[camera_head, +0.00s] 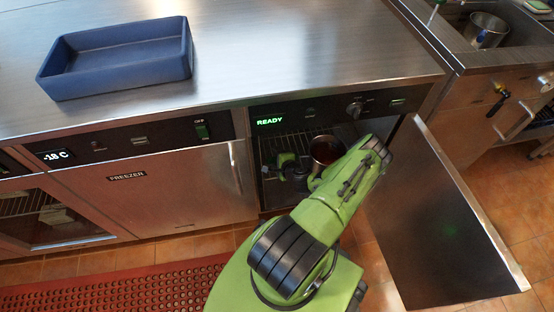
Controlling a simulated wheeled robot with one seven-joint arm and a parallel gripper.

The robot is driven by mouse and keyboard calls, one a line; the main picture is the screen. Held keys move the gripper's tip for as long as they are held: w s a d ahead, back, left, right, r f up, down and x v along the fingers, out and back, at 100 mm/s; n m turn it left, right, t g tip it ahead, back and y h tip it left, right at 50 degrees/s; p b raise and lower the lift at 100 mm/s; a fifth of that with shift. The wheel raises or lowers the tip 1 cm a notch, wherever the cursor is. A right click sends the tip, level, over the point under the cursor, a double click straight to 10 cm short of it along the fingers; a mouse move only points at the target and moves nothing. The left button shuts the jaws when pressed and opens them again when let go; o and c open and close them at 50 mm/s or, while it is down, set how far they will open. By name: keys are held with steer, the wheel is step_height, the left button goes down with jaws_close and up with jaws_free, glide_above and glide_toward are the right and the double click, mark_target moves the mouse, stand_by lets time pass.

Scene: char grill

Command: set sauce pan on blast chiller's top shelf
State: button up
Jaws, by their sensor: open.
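The sauce pan (326,152), a metal pan with dark reddish contents, is upright inside the open blast chiller (275,122), at the upper wire shelf (300,139). The chiller's panel reads READY and its door (437,220) stands wide open to the right. My arm reaches into the opening from the front and covers its lower right part. My gripper (291,168) is inside, just left of the pan, and open. The pan's base and handle are hidden or too small to make out, so I cannot tell whether it touches the shelf or my fingers.
The freezer (150,190) beside the chiller on the left is shut. A blue tray (120,87) sits on the steel counter above. Another metal pot (486,30) stands at the upper right. A red perforated mat (110,290) lies on the tiled floor.

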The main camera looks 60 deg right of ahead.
jaws_close()
stand_by(0.3)
stand_by(0.3)
steer(key=shift+s+a, duration=0.1)
steer(key=shift+s, duration=0.05)
steer(key=shift+s+a, duration=0.35)
steer(key=shift+s, duration=0.1)
steer(key=shift+s+r, duration=0.1)
steer(key=shift+o, duration=0.4)
jaws_free()
